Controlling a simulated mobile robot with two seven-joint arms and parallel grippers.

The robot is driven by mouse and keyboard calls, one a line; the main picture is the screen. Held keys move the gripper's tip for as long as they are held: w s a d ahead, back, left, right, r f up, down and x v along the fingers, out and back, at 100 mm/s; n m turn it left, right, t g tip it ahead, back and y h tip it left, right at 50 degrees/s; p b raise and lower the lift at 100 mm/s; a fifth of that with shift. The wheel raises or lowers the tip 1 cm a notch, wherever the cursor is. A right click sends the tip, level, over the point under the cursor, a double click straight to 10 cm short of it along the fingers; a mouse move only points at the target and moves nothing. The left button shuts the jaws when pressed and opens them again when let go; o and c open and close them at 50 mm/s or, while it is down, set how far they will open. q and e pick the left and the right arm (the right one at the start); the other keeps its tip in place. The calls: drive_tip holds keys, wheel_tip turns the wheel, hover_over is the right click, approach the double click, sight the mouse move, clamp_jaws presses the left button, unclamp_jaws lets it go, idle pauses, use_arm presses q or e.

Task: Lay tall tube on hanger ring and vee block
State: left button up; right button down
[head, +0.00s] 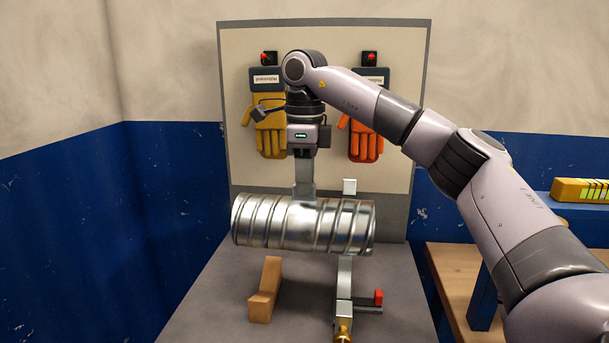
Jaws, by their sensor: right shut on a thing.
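The tube (271,223) is a shiny spiral-ribbed metal duct, lying sideways and nearly level. The brown vee block (264,290) stands on the grey table below the tube's left part. The tube appears just above it, apart. A grey metal stand (344,285), which looks like the hanger, is below the tube's right part. The tube hides any ring, and I cannot tell whether they touch. My left gripper is not in view.
The stand has a red knob (378,297) at its side and a brass end (343,331) in front. A board (325,58) with yellow gloves (270,110) and orange gloves (367,140) rises behind. A wooden bench (455,285) stands at right. The table's left side is clear.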

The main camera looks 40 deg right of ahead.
sight(305, 199)
drive_tip(key=shift+s, duration=0.1)
idle(0.3)
drive_tip(key=shift+f+b, duration=1.55)
drive_tip(key=shift+f, duration=1.3)
drive_tip(key=shift+p, duration=0.4)
drive_tip(key=shift+p, duration=0.5)
